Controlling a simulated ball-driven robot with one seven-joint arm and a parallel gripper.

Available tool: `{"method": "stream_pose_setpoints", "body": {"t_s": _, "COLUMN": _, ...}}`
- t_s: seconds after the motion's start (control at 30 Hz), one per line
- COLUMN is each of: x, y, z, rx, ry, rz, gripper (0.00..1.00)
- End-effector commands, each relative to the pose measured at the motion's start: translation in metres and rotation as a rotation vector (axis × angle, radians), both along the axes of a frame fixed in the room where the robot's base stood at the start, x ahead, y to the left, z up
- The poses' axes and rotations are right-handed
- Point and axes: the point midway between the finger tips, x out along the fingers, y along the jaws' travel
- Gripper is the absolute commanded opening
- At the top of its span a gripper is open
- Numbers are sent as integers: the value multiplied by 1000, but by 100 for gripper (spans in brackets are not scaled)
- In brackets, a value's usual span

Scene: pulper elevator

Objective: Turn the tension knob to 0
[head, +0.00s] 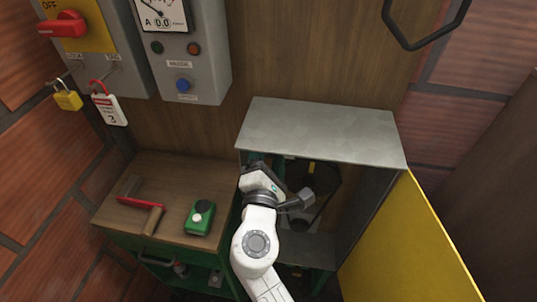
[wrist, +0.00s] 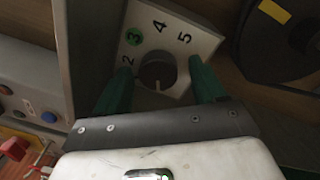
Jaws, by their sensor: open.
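The tension knob (wrist: 157,73) is a dark round knob on a pale dial plate (wrist: 190,38) in the wrist view. The numbers 2, 3, 4 and 5 show around it, with the 3 on a green spot. A light pointer line on the knob faces the bottom of the picture, away from these numbers. Any 0 or 1 is not visible. My gripper (wrist: 161,69) is open, with one green finger on each side of the knob; I cannot tell whether they touch it. In the head view my gripper (head: 258,170) is at the open cabinet's left side and hides the knob.
The grey cabinet (head: 320,130) has its yellow door (head: 405,250) swung open to the right. A black wheel (wrist: 285,50) sits beside the dial. Electrical boxes (head: 190,75) hang above.

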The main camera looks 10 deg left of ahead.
Motion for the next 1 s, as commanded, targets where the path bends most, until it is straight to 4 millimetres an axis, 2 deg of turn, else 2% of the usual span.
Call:
{"method": "stream_pose_setpoints", "body": {"t_s": 0.23, "x": -8, "y": 0, "z": -1, "rx": 1, "ry": -1, "rz": 1, "gripper": 70}}
{"method": "stream_pose_setpoints", "body": {"t_s": 0.7, "x": -90, "y": 0, "z": -6, "rx": 2, "ry": 1, "rz": 2, "gripper": 70}}
{"method": "stream_pose_setpoints", "body": {"t_s": 0.83, "x": -103, "y": -1, "z": -6, "rx": 0, "ry": 0, "rz": 1, "gripper": 70}}
{"method": "stream_pose_setpoints", "body": {"t_s": 1.0, "x": -108, "y": -1, "z": -5, "rx": -1, "ry": 0, "rz": 0, "gripper": 70}}
